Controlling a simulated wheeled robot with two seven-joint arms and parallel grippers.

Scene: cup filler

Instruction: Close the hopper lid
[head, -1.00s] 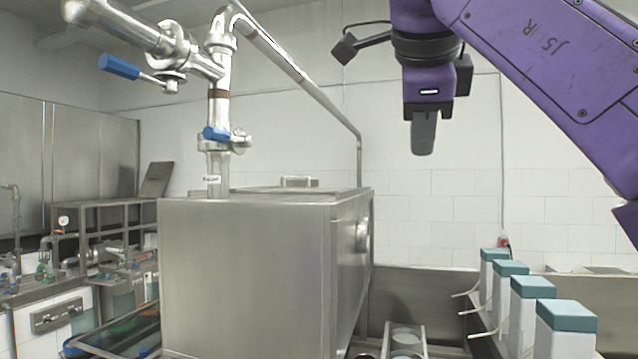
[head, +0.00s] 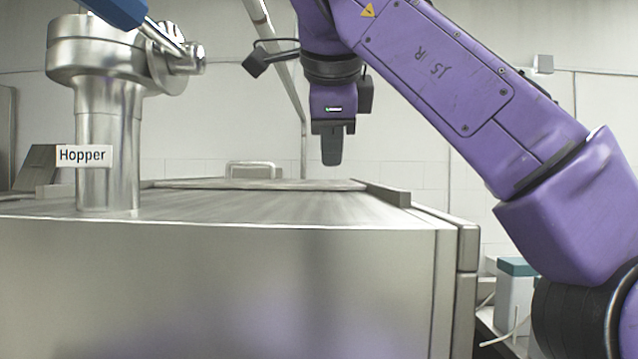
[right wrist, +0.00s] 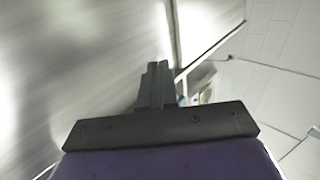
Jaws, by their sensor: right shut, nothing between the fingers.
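The steel hopper (head: 220,285) is a large box filling the lower left and middle of the head view. On its top lies a flat lid (head: 300,185) with a raised bar handle (head: 253,164). The lid looks flat, but I cannot tell from this low angle whether it fully covers an opening. My right gripper (head: 331,158) points down, shut and empty, above the hopper top and to the right of the handle. Its closed fingers also show in the right wrist view (right wrist: 156,70), over blurred metal. My left gripper is not in view.
A vertical pipe labelled Hopper (head: 108,180) rises from the hopper top at the left, with a blue-handled valve (head: 120,8) above. A teal-topped white container (head: 516,285) stands lower right, beyond the hopper.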

